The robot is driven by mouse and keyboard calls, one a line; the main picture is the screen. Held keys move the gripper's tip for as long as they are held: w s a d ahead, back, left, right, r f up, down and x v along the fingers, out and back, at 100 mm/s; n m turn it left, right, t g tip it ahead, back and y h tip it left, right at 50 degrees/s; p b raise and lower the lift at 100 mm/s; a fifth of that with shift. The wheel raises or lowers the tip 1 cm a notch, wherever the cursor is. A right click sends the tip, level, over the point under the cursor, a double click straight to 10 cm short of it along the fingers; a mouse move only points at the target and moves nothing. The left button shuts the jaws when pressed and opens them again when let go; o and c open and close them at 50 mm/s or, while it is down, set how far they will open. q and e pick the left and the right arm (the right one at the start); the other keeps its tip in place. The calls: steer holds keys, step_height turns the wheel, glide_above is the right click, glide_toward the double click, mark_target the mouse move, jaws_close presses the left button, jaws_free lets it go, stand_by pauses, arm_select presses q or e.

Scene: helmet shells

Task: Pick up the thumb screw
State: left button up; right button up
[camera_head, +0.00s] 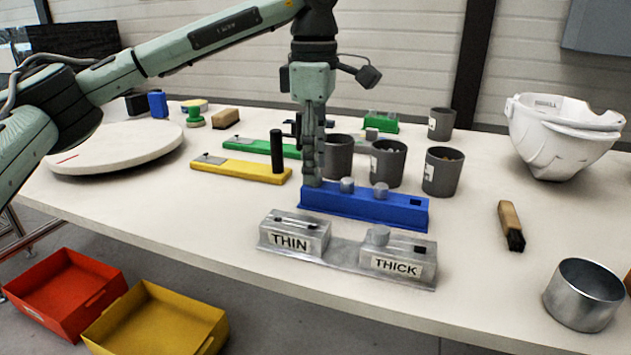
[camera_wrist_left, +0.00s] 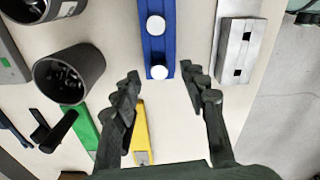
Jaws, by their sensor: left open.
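A long blue block (camera_head: 365,208) lies on the table, with two round silver knobs, one left (camera_head: 347,185) and one right (camera_head: 380,190); they look like thumb screws. A similar silver knob (camera_head: 380,236) stands on the block labelled THICK. My left gripper (camera_head: 312,182) points down at the left end of the blue block and hides part of it. In the left wrist view its fingers (camera_wrist_left: 160,76) are open and empty, with the near knob (camera_wrist_left: 159,72) between the tips in the picture. Whether they touch anything cannot be told. My right gripper is not in view.
Grey cups (camera_head: 388,162) stand behind the blue block. A yellow bar (camera_head: 243,171) and a green bar (camera_head: 262,149) lie to the left. The metal THIN and THICK piece (camera_head: 342,256) lies in front. A white helmet shell (camera_head: 562,140) stands at the right.

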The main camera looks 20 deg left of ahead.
arm_select(q)
steer(key=shift+f, duration=0.85)
jaws_close()
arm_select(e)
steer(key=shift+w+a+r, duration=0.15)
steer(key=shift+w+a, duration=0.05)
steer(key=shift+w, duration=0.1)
arm_select(q)
steer(key=shift+r, duration=0.2)
step_height(320, 180, up, 4)
steer(key=shift+r, duration=0.1)
steer(key=s+a+r, duration=0.1)
steer(key=s+r, duration=0.2)
steer(key=s, duration=0.2)
steer(key=s+a+r+p, duration=0.1)
steer(key=s+a+r, duration=0.1)
steer(key=s, duration=0.4)
steer(key=shift+r, duration=0.75)
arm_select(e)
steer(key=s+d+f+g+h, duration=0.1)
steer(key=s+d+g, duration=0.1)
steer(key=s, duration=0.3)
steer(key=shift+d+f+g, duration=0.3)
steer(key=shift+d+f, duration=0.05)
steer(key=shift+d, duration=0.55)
arm_select(q)
steer(key=shift+s, duration=0.1)
